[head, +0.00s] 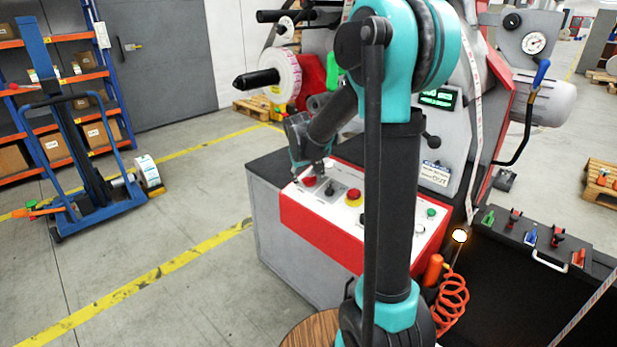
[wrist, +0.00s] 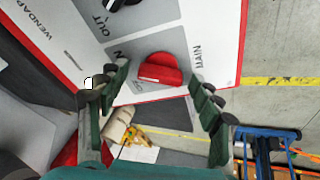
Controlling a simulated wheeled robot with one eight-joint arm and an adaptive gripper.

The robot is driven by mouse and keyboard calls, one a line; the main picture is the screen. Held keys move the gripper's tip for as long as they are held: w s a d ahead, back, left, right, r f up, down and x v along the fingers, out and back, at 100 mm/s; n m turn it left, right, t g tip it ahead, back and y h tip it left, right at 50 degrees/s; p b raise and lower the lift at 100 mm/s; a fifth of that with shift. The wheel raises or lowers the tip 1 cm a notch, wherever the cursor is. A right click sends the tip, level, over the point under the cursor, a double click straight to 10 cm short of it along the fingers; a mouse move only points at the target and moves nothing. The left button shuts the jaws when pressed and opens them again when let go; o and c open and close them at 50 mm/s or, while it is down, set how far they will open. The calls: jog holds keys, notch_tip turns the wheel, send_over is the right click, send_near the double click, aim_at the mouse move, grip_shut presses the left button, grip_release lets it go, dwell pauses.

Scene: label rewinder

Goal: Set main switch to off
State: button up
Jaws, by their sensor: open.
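The main switch (wrist: 160,69) is a red rotary knob beside the printed word MAIN on a white and grey panel plate in the wrist view. Its raised grip lies roughly across that picture. In the head view the main switch (head: 309,181) shows at the far left end of the sloped control panel (head: 320,215). My gripper (wrist: 158,74) is open, with one finger on each side of the knob in the picture. I cannot tell whether a finger touches it. In the head view my gripper (head: 307,165) is just above the switch, partly hidden by its own wrist.
A black selector knob (wrist: 121,3) marked OUT sits near the main switch. A red emergency button on a yellow base (head: 353,197) and a green button (head: 431,212) are farther right. A blue lift trolley (head: 90,170) stands left on open floor.

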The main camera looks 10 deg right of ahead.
jog(key=shift+c, duration=0.5)
jog(key=c, duration=1.1)
jog(key=shift+o, duration=0.2)
jog(key=shift+n, duration=0.4)
jog(key=n, duration=0.2)
jog(key=n+y, duration=0.1)
jog(key=n, duration=0.2)
jog(key=shift+n+g+y, duration=0.3)
jog(key=n+g, duration=0.1)
jog(key=n, duration=0.4)
jog(key=shift+y, duration=0.4)
jog(key=shift+n, duration=0.4)
